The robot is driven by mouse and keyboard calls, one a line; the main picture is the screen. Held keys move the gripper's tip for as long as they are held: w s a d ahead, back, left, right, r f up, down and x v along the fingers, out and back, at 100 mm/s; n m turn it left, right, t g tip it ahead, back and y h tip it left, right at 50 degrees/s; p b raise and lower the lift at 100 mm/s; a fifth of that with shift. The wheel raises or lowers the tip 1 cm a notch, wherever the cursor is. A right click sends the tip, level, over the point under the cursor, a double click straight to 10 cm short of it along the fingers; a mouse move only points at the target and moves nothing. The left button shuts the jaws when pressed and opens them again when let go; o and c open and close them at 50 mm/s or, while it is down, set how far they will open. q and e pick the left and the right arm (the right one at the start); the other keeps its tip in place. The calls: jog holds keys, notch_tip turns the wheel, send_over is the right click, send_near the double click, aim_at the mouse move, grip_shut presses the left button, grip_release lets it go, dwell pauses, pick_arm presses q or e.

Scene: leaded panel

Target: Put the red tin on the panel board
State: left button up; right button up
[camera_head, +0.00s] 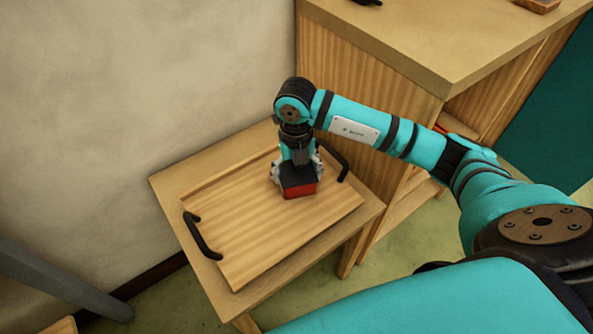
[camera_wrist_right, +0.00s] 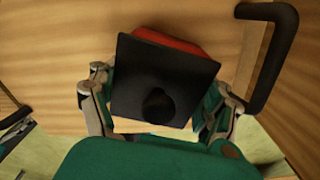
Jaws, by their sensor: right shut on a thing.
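The red tin (camera_head: 300,191) has a black top; in the wrist view its black lid (camera_wrist_right: 150,75) with a round knob hides most of the red side (camera_wrist_right: 170,40). My right gripper (camera_head: 295,176) points down and is shut on the tin, with one finger on either side. The tin is over the right part of the panel board (camera_head: 250,225), a wooden board with black handles at its left and right ends. I cannot tell whether the tin's bottom touches the board. My left gripper is not in view.
The board lies on a small wooden table (camera_head: 171,183) against a pale wall. A taller wooden cabinet (camera_head: 420,40) stands behind and to the right. The board's right handle (camera_wrist_right: 272,60) is close beside the tin. The board's left and front surface is clear.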

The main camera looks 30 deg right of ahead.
jog(key=o, duration=1.7)
jog(key=shift+c, duration=0.2)
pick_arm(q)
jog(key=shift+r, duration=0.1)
pick_arm(e)
jog(key=shift+r, duration=0.3)
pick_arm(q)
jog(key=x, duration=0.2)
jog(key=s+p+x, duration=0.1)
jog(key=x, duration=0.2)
pick_arm(e)
notch_tip(320, 180, up, 7)
jog(key=shift+r, duration=0.1)
